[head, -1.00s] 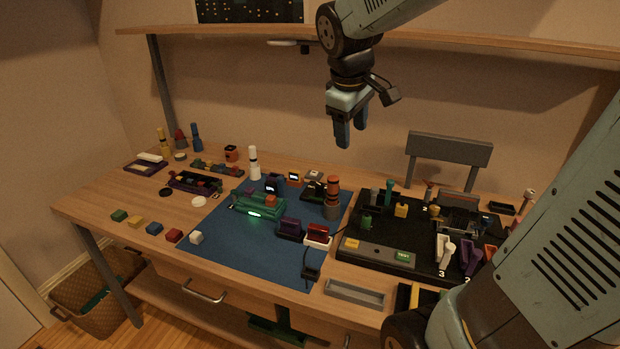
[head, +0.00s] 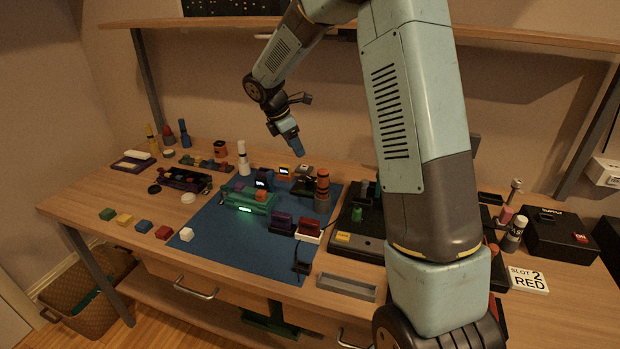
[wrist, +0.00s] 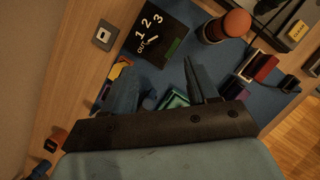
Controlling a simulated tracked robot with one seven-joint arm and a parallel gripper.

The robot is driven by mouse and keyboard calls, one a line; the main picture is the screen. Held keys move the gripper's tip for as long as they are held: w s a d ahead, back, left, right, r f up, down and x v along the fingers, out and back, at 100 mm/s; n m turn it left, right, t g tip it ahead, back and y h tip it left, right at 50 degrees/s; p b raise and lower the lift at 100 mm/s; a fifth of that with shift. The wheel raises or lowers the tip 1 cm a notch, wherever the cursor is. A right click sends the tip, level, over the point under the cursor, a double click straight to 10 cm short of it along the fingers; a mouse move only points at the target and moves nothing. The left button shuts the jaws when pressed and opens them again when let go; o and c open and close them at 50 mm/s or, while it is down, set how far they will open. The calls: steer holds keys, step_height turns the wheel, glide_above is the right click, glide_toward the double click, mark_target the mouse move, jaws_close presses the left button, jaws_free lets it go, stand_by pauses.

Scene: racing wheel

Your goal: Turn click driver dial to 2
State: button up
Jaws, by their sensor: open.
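A black block (wrist: 168,22) in the wrist view carries the white marks 1, 2, 3 and OUT, with a short white line beside them. I cannot tell surely which mark the line points to. An orange-topped grey cylinder (wrist: 227,27) stands beside it, and it also shows upright on the blue mat in the head view (head: 322,190). Which of these is the click driver dial I cannot tell. My gripper (head: 298,151) hangs tilted above the back of the mat. In the wrist view its blue fingers (wrist: 155,80) are apart, with nothing held between them.
A green fixture (head: 248,200) with a lit strip sits on the blue mat (head: 225,245). Purple and red blocks (head: 308,227) stand right of it. Small coloured cubes line the table's front left. My arm hides much of the black board at right.

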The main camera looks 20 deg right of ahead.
mark_target(310, 178)
steer(key=shift+n, duration=0.3)
steer(key=x, duration=1.4)
steer(key=shift+w+a+f, duration=0.15)
steer(key=shift+w+f, duration=0.2)
steer(key=shift+f, duration=0.15)
steer(key=c, duration=1)
steer(key=shift+c, duration=0.2)
